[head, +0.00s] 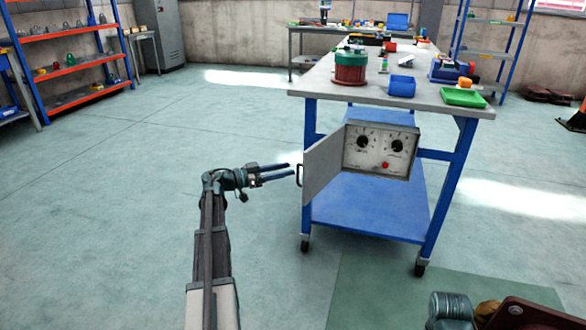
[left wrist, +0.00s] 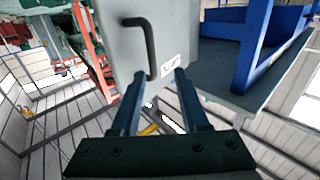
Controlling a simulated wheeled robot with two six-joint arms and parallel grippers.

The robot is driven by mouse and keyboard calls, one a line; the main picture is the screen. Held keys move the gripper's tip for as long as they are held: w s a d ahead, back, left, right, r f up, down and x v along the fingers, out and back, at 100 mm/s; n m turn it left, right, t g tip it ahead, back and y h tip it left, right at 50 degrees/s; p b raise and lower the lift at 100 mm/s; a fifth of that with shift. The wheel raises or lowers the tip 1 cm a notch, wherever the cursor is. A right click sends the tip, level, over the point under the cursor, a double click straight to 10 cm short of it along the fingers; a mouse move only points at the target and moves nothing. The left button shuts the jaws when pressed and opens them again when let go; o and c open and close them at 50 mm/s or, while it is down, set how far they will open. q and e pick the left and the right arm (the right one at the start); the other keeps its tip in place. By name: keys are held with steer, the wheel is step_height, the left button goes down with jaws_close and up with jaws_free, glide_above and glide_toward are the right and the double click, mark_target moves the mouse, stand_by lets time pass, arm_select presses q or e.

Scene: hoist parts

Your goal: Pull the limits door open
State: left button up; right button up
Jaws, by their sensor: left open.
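The limits door (head: 322,168) is a light grey panel. It stands swung out to the left of the control box (head: 380,152), so the dials and a red button inside show. Its black bar handle (head: 299,175) is on the door's outer left side. My left gripper (head: 289,172) is open, with its fingertips close to the handle. In the left wrist view, the handle (left wrist: 151,45) stands on the door (left wrist: 188,35), and its lower end appears between the tips of my open fingers (left wrist: 158,78). I cannot tell whether they touch it.
The box hangs below the top of a wheeled workbench (head: 310,90) with a blue lower shelf (head: 370,210). A red-and-green drum (head: 350,68) and a green tray (head: 464,97) are on top. The floor left of the door is clear.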

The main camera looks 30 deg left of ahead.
arm_select(q)
steer(key=v, duration=0.9)
steer(key=shift+s+a+f, duration=0.1)
steer(key=shift+s, duration=0.05)
